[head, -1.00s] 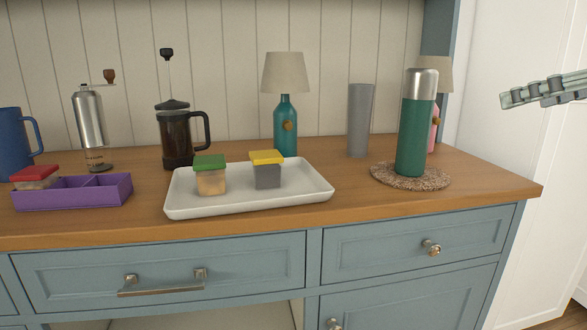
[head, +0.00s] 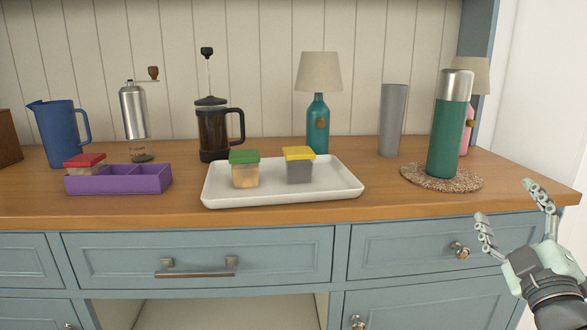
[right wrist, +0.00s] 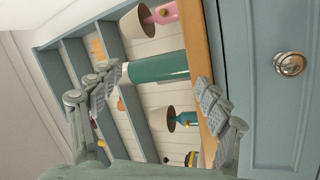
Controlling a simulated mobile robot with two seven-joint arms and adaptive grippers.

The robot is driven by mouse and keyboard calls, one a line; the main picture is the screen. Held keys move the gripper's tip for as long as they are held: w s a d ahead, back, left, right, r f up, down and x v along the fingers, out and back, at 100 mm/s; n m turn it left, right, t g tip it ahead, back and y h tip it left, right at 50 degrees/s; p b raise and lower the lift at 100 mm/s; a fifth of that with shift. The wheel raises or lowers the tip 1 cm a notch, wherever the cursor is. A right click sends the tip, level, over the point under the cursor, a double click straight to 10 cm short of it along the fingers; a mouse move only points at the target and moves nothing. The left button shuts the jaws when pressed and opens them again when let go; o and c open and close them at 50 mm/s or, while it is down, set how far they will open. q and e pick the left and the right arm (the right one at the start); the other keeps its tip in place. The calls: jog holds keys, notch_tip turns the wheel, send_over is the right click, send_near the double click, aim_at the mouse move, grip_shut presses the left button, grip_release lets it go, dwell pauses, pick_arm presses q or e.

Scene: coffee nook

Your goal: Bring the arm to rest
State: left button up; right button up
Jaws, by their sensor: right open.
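My right gripper (head: 512,226) is in the lower right of the head view, in front of the cabinet's right drawer. Its fingers are spread and nothing is between them. In the right wrist view the open fingers (right wrist: 158,92) frame the green flask (right wrist: 158,68), which stands well beyond them. In the head view the green flask (head: 446,138) stands upright on a round speckled mat (head: 415,180) on the counter, apart from the gripper. My left gripper does not show.
A white tray (head: 215,190) holds a green-lidded jar (head: 244,172) and a yellow-lidded jar (head: 299,168). A purple box (head: 140,181), a French press (head: 212,135), a grinder (head: 134,112), a blue jug (head: 60,132), a grey cylinder (head: 391,120) and a teal lamp (head: 318,120) stand around it. Drawer knob (head: 459,250) is near the gripper.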

jog(key=s+f+m+g+h, duration=0.1)
jog(key=s+f+m+g, duration=0.3)
jog(key=f, duration=0.9)
jog(key=s+f+m+g, duration=0.3)
jog(key=s+f+g, duration=0.25)
jog(key=f, duration=0.65)
jog(key=s+a+f+m+g+y, duration=0.1)
jog(key=s+a+f+g+y, duration=0.1)
jog(key=s+a+f+g, duration=0.4)
jog(key=s+a+f+g+y, duration=0.15)
jog(key=s+a+f, duration=0.25)
jog(key=s+f, duration=0.55)
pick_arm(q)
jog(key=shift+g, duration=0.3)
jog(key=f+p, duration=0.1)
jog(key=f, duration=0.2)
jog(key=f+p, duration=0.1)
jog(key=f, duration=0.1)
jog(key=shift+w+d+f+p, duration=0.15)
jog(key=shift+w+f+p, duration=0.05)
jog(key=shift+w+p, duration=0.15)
pick_arm(e)
jog(key=shift+g, duration=0.6)
jog(key=x, duration=0.4)
jog(key=shift+s+a+f, duration=0.2)
jog(key=shift+f, duration=0.1)
